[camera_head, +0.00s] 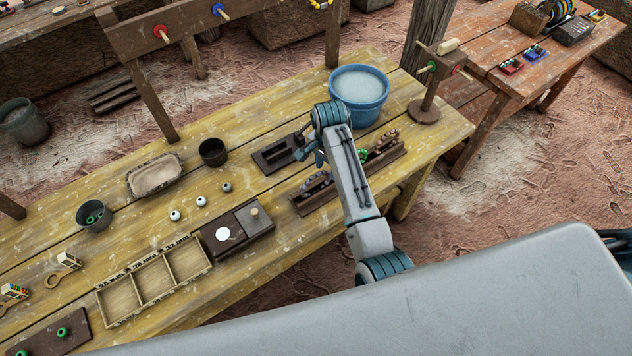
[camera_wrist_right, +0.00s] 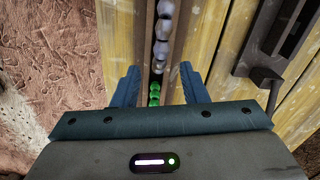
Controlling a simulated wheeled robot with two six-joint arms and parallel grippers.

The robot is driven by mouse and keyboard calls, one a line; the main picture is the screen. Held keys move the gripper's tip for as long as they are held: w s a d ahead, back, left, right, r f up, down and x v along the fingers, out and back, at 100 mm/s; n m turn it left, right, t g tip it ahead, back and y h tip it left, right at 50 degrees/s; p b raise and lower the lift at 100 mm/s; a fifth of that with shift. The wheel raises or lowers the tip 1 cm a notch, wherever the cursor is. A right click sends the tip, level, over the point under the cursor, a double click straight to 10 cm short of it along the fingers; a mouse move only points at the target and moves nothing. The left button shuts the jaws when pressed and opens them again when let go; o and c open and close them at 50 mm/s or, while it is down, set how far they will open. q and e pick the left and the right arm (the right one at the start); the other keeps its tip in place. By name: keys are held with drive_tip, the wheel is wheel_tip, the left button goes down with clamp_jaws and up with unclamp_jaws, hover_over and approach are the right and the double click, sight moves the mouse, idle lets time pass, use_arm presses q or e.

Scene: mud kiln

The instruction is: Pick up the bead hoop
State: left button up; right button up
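A dark wooden rack (camera_head: 324,196) with a long groove stands near the front edge of the yellow workbench. Bead hoops stand upright in it: grey-purple (camera_head: 314,184), green (camera_head: 376,155) and reddish-brown (camera_head: 389,136). My right arm passes in front of the rack and hides part of it. My right gripper (camera_head: 310,152) is over the bench, partly hidden by its own arm. In the right wrist view its two fingers are apart and empty. Green beads (camera_wrist_right: 154,94) show between the fingers, and grey-purple beads (camera_wrist_right: 163,30) lie beyond. My left gripper is not in view.
A dark block with a handle (camera_head: 275,155) lies beside the rack. A blue water bucket (camera_head: 358,96) and a wooden stand (camera_head: 426,108) are at the bench's far right. Loose beads (camera_head: 201,201), a three-part tray (camera_head: 153,281) and cups are to the left.

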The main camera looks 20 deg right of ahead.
sight(328, 176)
drive_tip(key=shift+d+f+p, duration=0.1)
drive_tip(key=shift+f+p, duration=0.25)
drive_tip(key=shift+p, duration=0.05)
drive_tip(key=f, duration=0.1)
drive_tip(key=f+p, duration=0.1)
drive_tip(key=f, duration=0.1)
drive_tip(key=shift+d+f+p, duration=0.2)
drive_tip(key=shift+f+p, duration=0.05)
drive_tip(key=shift+p, duration=0.05)
drive_tip(key=shift+f, duration=0.5)
clamp_jaws()
